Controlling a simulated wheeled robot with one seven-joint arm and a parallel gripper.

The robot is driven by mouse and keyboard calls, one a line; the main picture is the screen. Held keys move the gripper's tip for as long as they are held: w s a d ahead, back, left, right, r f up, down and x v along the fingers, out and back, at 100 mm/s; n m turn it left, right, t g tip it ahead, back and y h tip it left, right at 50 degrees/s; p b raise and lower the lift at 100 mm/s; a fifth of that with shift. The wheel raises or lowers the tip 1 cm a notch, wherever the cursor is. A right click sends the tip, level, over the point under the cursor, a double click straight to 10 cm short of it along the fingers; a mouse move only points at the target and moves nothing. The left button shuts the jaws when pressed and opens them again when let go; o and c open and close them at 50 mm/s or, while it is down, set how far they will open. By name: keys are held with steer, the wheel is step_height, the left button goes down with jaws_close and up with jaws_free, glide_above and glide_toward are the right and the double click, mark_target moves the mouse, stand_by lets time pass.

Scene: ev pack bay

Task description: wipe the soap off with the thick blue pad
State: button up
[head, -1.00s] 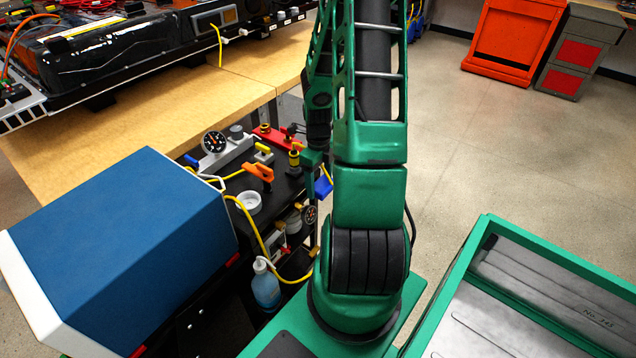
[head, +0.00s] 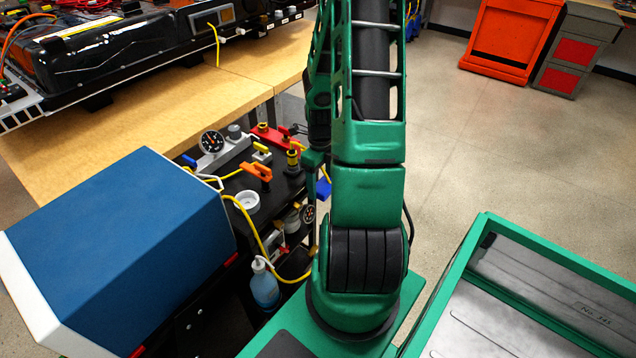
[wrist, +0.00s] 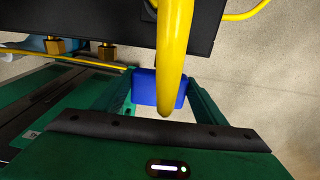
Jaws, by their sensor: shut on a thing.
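The thick blue pad (wrist: 150,88) is between the two green fingers of my gripper (wrist: 160,90) in the wrist view. The gripper is shut on it. A yellow hose crosses in front of part of the pad there. In the head view the pad shows as a small blue patch (head: 323,188) beside the dark cart, and my own arm hides most of the gripper. I cannot make out any soap in either view.
A black cart (head: 285,195) with valves, gauges and a looping yellow hose (head: 255,225) stands close to the gripper. A bottle of blue liquid (head: 265,287) is on its lower level. A big blue box (head: 125,250) is at left. Open floor (head: 480,140) lies right.

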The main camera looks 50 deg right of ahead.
steer(key=shift+s, duration=0.2)
steer(key=shift+s+d+r, duration=0.1)
steer(key=shift+s+r, duration=0.5)
steer(key=shift+s, duration=0.2)
steer(key=shift+s+d+r, duration=0.1)
steer(key=shift+s+r, duration=0.25)
steer(key=shift+r, duration=0.3)
steer(key=shift+s+a+r, duration=0.1)
steer(key=shift+s+r, duration=0.2)
steer(key=shift+r, duration=0.4)
steer(key=shift+s+d+r, duration=0.1)
steer(key=shift+s+r, duration=0.25)
steer(key=shift+r, duration=0.3)
steer(key=shift+s, duration=0.1)
